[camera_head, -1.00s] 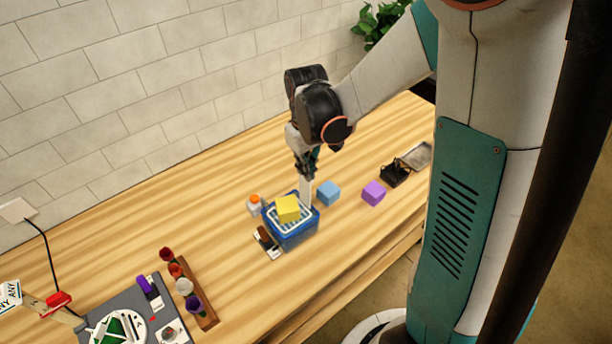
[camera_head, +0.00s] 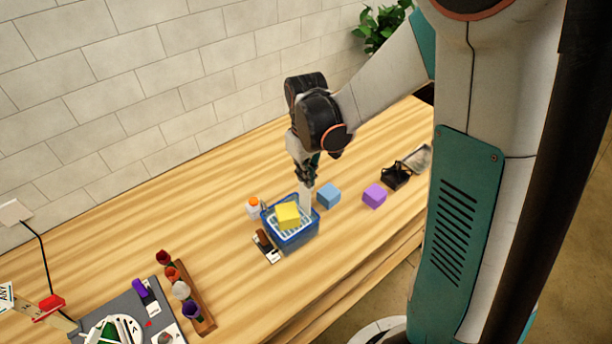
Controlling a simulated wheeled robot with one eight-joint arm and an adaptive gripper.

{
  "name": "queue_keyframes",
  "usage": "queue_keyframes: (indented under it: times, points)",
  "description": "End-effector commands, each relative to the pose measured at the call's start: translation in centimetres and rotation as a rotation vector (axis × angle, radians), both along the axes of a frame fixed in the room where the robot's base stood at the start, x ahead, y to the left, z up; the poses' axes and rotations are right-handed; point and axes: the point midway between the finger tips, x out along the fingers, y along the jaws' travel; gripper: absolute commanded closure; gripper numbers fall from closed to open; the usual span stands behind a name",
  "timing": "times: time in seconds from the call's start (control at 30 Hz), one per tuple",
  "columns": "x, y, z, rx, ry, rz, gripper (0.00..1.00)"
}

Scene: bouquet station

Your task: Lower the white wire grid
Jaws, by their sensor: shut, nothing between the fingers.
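The white wire grid (camera_head: 277,219) sits inside a blue basin (camera_head: 302,239) on the wooden table, below the basin's rim. A yellow block (camera_head: 288,214) lies on the grid. My gripper (camera_head: 306,180) is shut and empty, pointing down just above the basin's far right side. A pale upright piece (camera_head: 306,202) stands below the fingers at the basin's right edge. I cannot tell whether the fingers touch it.
A blue block (camera_head: 328,196) and a purple block (camera_head: 374,195) stand to the right. A white bottle with an orange cap (camera_head: 253,208) is left of the basin. A small brush-like item (camera_head: 264,241) lies in front-left. A rack with several flowers (camera_head: 197,304) stands lower left.

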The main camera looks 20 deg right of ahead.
Motion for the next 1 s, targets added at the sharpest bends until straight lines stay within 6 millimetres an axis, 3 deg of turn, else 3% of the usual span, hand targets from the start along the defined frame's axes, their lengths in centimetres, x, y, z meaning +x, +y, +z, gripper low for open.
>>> queue_keyframes:
  times: [1.0]
  points:
    - [0.0,0.0,-3.0,0.0,0.0,0.0,1.0]
